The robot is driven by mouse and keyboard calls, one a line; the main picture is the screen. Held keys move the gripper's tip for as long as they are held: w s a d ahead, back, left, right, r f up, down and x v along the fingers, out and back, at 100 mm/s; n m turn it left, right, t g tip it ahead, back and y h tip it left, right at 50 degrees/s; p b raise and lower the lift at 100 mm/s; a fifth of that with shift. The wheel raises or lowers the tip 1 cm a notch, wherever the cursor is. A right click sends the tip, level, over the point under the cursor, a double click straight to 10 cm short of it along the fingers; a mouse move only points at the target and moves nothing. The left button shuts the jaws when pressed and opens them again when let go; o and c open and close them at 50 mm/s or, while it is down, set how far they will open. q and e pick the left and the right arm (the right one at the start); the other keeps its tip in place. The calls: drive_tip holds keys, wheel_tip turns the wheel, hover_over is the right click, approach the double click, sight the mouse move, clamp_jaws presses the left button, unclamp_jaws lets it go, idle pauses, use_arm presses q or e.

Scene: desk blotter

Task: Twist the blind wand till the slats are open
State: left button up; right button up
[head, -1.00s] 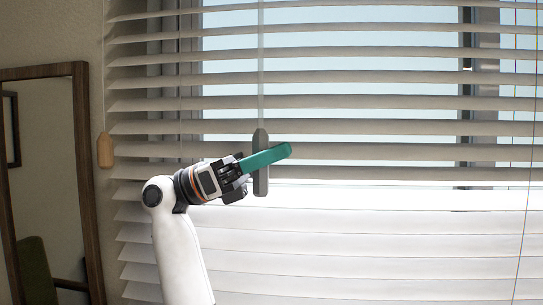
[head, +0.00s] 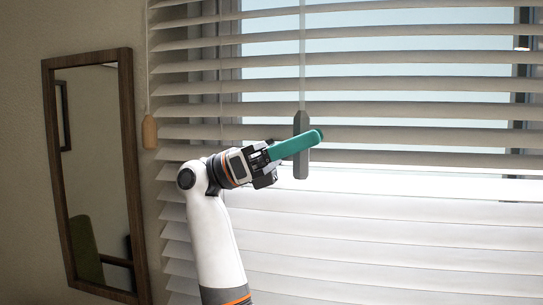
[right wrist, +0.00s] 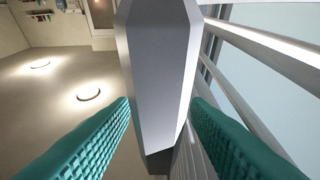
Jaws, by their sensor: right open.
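The blind wand's grey faceted handle (head: 302,168) hangs from a thin clear rod (head: 302,60) in front of the blind. My right gripper (head: 311,139) reaches it from the left, one teal finger crossing in front of the handle. In the right wrist view the handle (right wrist: 160,50) stands between the two spread teal fingers, with a gap on each side. The gripper is open around the handle, not gripping it. The upper slats (head: 400,110) show gaps with bright window between them. The lower slats (head: 380,230) look bright, with no window visible between them. My left gripper is not in view.
A wooden cord pull (head: 150,132) hangs on a cord at the blind's left edge. A dark-framed mirror (head: 136,200) is on the wall at the left. The blind lies close behind the wand. Wall space between mirror and blind is narrow.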

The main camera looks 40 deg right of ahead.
drive_tip(key=b+v, duration=0.1)
drive_tip(key=v, duration=0.9)
drive_tip(key=shift+b, duration=0.3)
drive_tip(key=shift+w+f, duration=0.15)
